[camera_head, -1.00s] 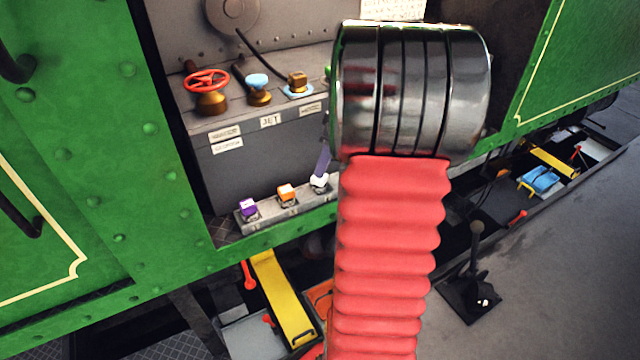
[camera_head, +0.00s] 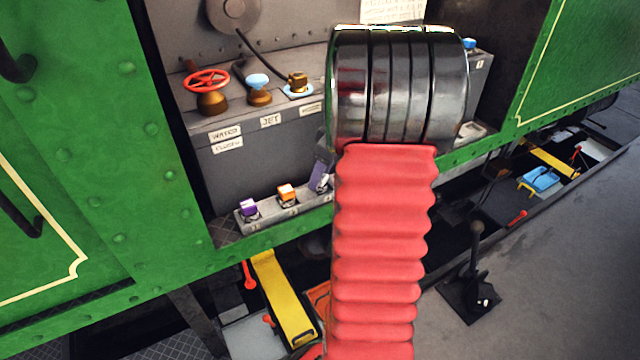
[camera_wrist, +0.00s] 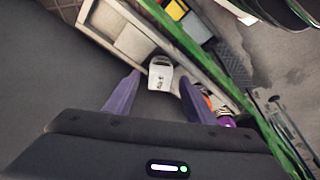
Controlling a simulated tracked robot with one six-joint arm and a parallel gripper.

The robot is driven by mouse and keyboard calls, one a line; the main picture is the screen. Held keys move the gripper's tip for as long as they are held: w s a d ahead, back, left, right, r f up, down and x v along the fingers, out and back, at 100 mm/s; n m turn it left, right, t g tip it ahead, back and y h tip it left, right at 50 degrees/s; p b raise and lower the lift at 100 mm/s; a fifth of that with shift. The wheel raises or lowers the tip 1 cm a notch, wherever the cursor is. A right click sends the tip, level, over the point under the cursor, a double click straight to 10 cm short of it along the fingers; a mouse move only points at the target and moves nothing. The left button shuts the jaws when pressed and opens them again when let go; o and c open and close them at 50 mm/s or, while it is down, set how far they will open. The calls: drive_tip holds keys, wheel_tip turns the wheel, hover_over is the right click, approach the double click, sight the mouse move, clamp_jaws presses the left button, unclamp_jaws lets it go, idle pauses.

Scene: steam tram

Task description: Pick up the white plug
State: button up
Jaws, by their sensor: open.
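The white plug (camera_wrist: 160,74) shows in the wrist view, centred between the tips of my two purple fingers, with a gap on each side. My gripper (camera_wrist: 160,80) is open and empty. In the head view, one purple finger of my gripper (camera_head: 320,174) shows at the right end of the shelf with the plugs, in front of where the white plug stands, and mostly hides it. My arm hides the other finger there.
A purple plug (camera_head: 248,208) and an orange plug (camera_head: 286,193) stand on the same grey shelf (camera_head: 265,217), left of my finger. A grey valve box (camera_head: 250,160) with a red handwheel (camera_head: 207,82) rises behind. The green tram side (camera_head: 90,150) fills the left.

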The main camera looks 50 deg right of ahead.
clamp_jaws()
idle(0.5)
drive_tip(key=shift+r, duration=0.1)
wheel_tip(320, 180, up, 10)
idle(0.7)
idle(0.5)
